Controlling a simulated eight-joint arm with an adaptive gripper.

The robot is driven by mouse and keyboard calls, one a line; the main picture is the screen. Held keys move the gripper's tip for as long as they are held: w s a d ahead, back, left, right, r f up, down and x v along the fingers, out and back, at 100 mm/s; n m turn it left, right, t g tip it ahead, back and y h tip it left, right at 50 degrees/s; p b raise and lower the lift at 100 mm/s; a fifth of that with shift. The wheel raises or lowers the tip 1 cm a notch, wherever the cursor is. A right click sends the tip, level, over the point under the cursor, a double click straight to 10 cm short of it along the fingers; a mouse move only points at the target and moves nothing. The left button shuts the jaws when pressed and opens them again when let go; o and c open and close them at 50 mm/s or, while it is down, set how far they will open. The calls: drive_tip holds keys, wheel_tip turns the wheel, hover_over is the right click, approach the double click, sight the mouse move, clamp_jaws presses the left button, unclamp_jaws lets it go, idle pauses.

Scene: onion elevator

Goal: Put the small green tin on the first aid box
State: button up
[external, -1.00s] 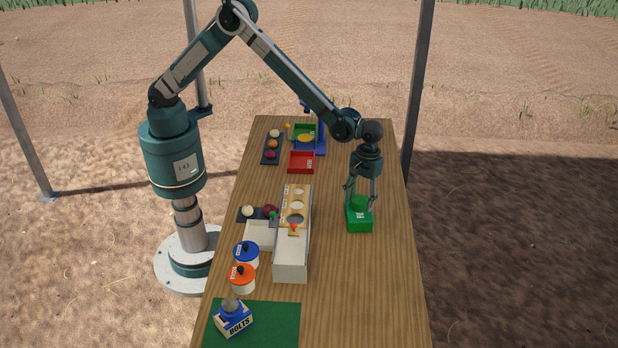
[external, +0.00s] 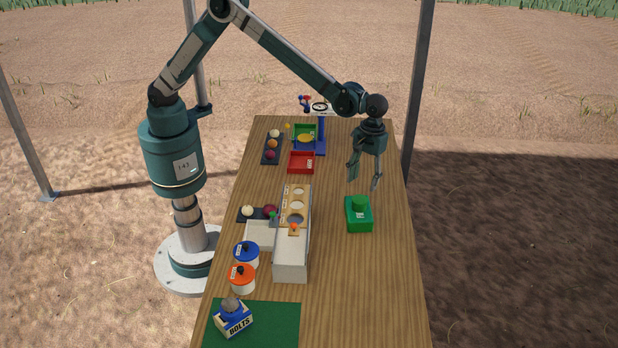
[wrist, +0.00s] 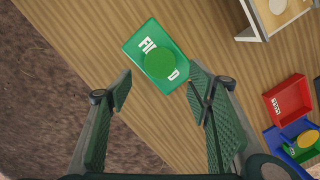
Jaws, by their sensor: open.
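The small green tin (external: 359,202) rests on top of the green first aid box (external: 359,220) at the right side of the table. In the wrist view the round tin (wrist: 159,63) sits near the middle of the box (wrist: 142,42) and partly covers its white lettering. My gripper (external: 364,186) is open and empty, above and behind the box, apart from the tin. In the wrist view its two fingers (wrist: 158,82) are spread wide with nothing between them.
A white sorting unit with round holes (external: 291,258) stands left of the box. A red tray (external: 301,162) and a blue stand (external: 321,135) are farther back. Orange-lidded (external: 242,279) and blue-lidded (external: 246,254) jars stand at the front left. The table around the box is clear.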

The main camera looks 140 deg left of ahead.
drive_tip(key=shift+a+r, duration=0.1)
drive_tip(key=shift+r, duration=1.1)
drive_tip(key=s+d+r+m+t+y, duration=0.1)
drive_tip(key=s+d+r+m+t, duration=0.2)
drive_tip(key=s+d+r+m, duration=1.15)
drive_tip(key=s+d+r+t, duration=0.1)
drive_tip(key=s+d+r, duration=0.4)
drive_tip(key=s+d, duration=0.35)
drive_tip(key=s+d+r+t, duration=0.1)
drive_tip(key=s+d+r, duration=0.3)
drive_tip(key=s+d, duration=0.45)
drive_tip(key=s+d+f+m+t, duration=0.1)
drive_tip(key=s+d+f+m, duration=0.1)
drive_tip(key=s, duration=0.6)
drive_tip(key=s+d+f+m+t, duration=0.1)
drive_tip(key=s+d+f+m, duration=0.1)
drive_tip(key=s, duration=0.6)
drive_tip(key=shift+d+f+m, duration=0.15)
drive_tip(key=shift+f+m, duration=0.3)
drive_tip(key=shift+f, duration=0.25)
